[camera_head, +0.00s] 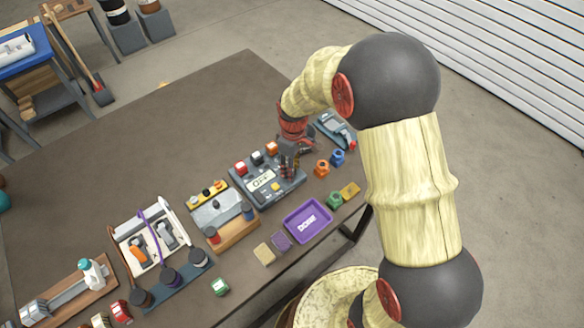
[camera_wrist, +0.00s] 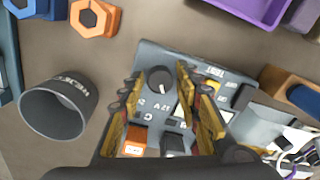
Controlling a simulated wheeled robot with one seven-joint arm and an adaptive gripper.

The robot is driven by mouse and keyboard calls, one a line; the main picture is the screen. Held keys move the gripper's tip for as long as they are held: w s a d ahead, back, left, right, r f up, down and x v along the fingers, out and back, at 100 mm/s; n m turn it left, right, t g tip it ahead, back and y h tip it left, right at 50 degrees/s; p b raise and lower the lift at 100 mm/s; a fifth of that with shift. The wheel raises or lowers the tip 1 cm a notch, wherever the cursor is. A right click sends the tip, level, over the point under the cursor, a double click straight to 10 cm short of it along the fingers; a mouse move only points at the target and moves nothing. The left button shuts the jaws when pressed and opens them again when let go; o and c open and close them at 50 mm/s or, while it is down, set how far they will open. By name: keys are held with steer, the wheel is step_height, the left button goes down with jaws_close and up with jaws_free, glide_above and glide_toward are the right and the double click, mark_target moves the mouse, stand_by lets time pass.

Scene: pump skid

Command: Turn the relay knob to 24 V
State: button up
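The relay tester (camera_head: 262,187) is a grey box on the brown table, with a white panel and small coloured blocks along its far edge. In the wrist view its face (camera_wrist: 150,57) carries a round black knob (camera_wrist: 160,79) and printed labels, one reading 12 V. I cannot tell which mark the knob points to. My gripper (camera_head: 289,160) is above the right part of the tester, pointing down. In the wrist view my gripper (camera_wrist: 160,98) is open, its two yellow-padded fingers apart. The knob shows between the fingers, near the tips; no contact is clear.
A purple DONE tray (camera_head: 307,221) lies in front of the tester. Orange (camera_head: 321,167) and blue (camera_head: 337,158) nuts lie to its right, near a handheld meter (camera_head: 335,129). A dark cup (camera_wrist: 55,108) stands beside the tester. The table's far left is bare.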

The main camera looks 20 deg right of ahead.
jaws_close()
steer(key=shift+m+p, duration=0.3)
steer(key=shift+m, duration=0.1)
steer(key=m+p, duration=0.2)
steer(key=m, duration=0.2)
steer(key=shift+s+r+m+p, duration=0.1)
steer(key=shift+m+p, duration=0.2)
steer(key=shift+p, duration=0.05)
steer(key=m+p, duration=0.2)
steer(key=m, duration=0.4)
steer(key=shift+a+m+p, duration=0.1)
steer(key=shift+m+p, duration=0.2)
steer(key=shift+p, duration=0.05)
steer(key=shift+o, duration=1.7)
jaws_free()
